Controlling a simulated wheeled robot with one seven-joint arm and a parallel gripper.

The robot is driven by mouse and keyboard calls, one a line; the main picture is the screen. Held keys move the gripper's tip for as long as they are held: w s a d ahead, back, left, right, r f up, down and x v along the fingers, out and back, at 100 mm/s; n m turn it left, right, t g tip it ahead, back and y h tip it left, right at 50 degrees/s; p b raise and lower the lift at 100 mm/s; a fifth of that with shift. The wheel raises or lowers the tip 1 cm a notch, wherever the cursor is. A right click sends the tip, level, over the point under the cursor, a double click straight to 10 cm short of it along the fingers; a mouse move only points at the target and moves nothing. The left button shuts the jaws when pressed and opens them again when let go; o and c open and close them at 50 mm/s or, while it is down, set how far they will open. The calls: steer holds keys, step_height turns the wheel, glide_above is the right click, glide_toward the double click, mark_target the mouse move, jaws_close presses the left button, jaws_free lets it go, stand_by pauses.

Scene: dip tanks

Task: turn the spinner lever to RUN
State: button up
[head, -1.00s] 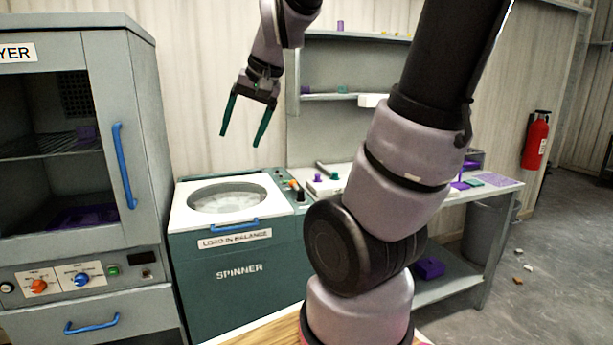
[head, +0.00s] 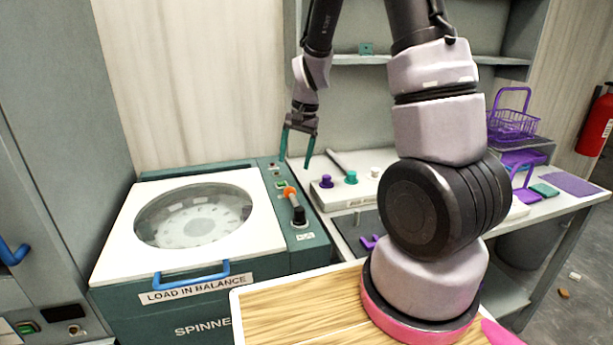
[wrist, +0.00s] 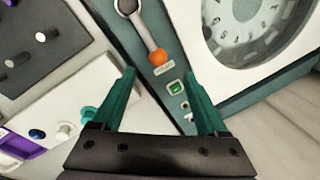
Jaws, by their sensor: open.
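The spinner (head: 215,310) is a green cabinet with a white lid and a round window. Its lever (head: 293,201) is on the green strip right of the lid: a grey arm from a dark hub to an orange knob. In the wrist view the orange knob (wrist: 158,57) lies just beyond and between my fingertips, with a small label beside it whose text is too small to read. My gripper (head: 296,160) is open and empty, pointing down above the far end of that strip. It also shows in the wrist view (wrist: 159,75), apart from the lever.
A green button (wrist: 174,87) sits near the knob. A white block with coloured pegs (head: 351,178) stands on the bench right of the spinner. A purple basket (head: 513,122) is farther right. A wooden top (head: 300,315) is in front.

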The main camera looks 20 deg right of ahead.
mark_target(291, 188)
steer(key=f, duration=0.3)
steer(key=w+f, duration=0.1)
steer(key=f, duration=0.3)
steer(key=w+a+f, duration=0.1)
steer(key=f, duration=0.3)
steer(key=shift+w+f, duration=0.1)
steer(key=shift+f, duration=0.05)
jaws_close()
stand_by(1.2)
